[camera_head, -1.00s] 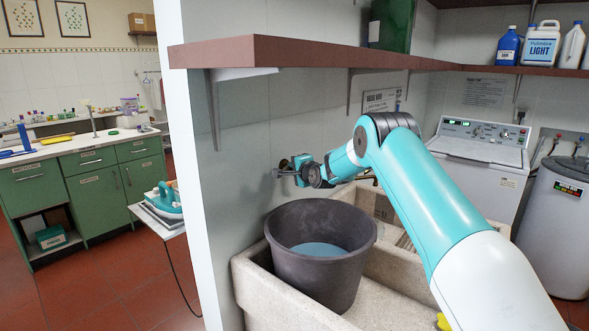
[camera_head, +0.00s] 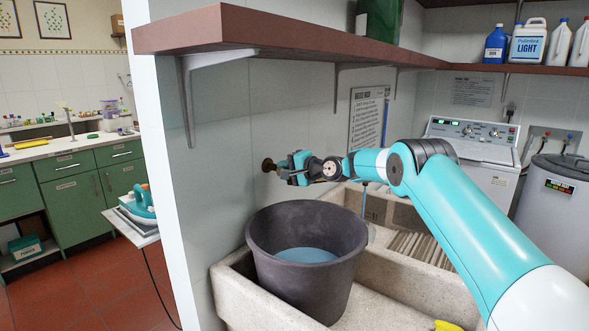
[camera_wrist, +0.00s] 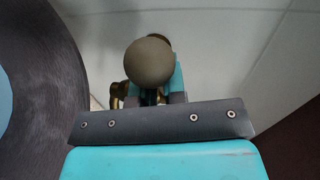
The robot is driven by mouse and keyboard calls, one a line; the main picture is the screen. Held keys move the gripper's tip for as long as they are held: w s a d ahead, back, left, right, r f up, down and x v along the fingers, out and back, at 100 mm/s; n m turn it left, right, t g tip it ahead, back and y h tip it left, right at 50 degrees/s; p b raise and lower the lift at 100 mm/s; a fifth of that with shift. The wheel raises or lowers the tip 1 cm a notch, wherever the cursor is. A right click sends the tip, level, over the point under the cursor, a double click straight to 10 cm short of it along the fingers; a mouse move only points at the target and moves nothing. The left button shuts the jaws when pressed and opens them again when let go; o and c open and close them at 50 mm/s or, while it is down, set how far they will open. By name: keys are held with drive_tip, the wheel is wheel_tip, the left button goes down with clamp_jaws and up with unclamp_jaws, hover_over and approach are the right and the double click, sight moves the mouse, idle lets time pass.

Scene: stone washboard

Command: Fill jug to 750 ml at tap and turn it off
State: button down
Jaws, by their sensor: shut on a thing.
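My gripper (camera_head: 287,173) is at the tiled wall, above and behind the dark bucket, shut on the wall tap (camera_head: 268,165). A round brownish knob (camera_wrist: 150,62) shows in front of the jaws in the wrist view, with brass parts (camera_wrist: 117,95) beside them. My jaws and arm hide most of the tap. A thin blue vertical streak (camera_head: 364,198) hangs below my arm over the right basin, ending at a faint pale shape (camera_head: 371,234). I cannot tell whether these are running water and the jug. No jug or ml marks can be made out clearly.
The dark bucket (camera_head: 285,235) with blue liquid (camera_head: 306,255) stands in the left basin of the stone sink (camera_head: 235,297). A ribbed washboard (camera_head: 425,248) is at right. A brown shelf (camera_head: 300,45) overhangs. A washing machine (camera_head: 475,150) stands behind.

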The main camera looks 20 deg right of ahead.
drive_tip(key=c, duration=1.2)
unclamp_jaws()
drive_tip(key=b+v, duration=0.5)
drive_tip(key=v, duration=1.2)
drive_tip(key=shift+s, duration=0.2)
drive_tip(key=shift+d, duration=0.1)
